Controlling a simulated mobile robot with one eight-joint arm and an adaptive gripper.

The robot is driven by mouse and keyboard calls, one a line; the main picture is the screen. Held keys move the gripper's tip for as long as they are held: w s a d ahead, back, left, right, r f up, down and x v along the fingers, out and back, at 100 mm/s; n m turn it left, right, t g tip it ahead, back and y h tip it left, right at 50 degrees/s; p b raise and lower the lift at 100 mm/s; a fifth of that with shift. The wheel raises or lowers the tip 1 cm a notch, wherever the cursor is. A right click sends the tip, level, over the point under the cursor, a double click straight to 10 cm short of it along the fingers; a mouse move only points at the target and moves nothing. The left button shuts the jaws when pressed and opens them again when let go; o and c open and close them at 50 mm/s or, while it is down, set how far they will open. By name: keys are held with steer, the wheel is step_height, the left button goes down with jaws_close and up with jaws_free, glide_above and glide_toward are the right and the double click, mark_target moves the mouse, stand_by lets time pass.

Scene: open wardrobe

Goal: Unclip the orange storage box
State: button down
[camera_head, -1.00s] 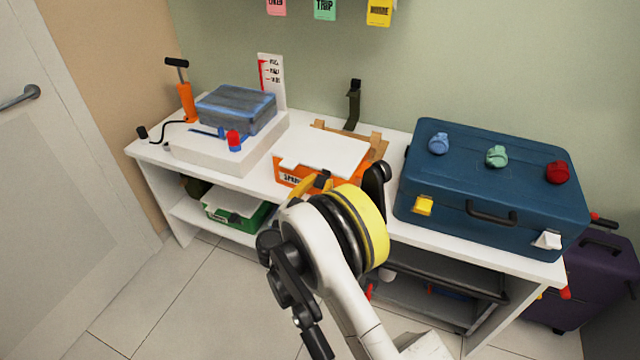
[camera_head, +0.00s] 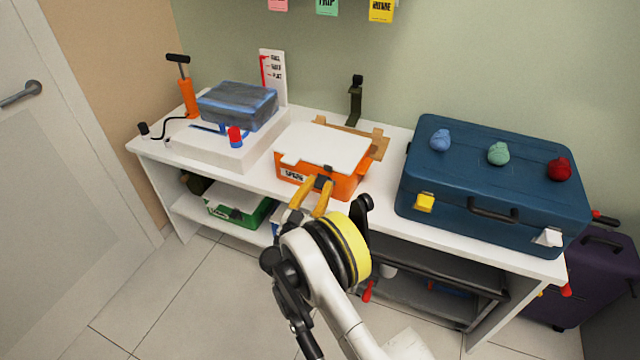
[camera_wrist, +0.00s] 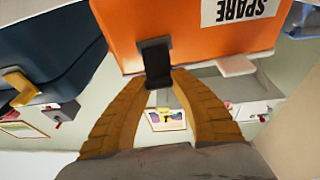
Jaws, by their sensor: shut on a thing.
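The orange storage box (camera_head: 345,186) with a white lid (camera_head: 325,146) sits on the white bench and has a "SPARE" label on its front. It fills the top of the wrist view (camera_wrist: 180,35). A dark clip (camera_head: 324,183) is on the box's front face and also shows in the wrist view (camera_wrist: 155,55). My gripper (camera_head: 318,188) is at the front of the box, its yellow fingers shut on the clip's lower end (camera_wrist: 158,78). The lid lies on the box. Whether the clip is fastened at its top is unclear.
A blue suitcase (camera_head: 470,234) with yellow and white latches stands to the right. A vacuum bag (camera_head: 237,106) on a white platform and an orange pump (camera_head: 188,98) are to the left. The white bench's (camera_head: 262,180) lower shelf holds a green box (camera_head: 240,212).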

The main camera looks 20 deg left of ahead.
steer(key=c, duration=1.1)
jaws_free()
steer(key=shift+o, duration=0.2)
steer(key=v, duration=0.7)
steer(key=shift+s, duration=0.25)
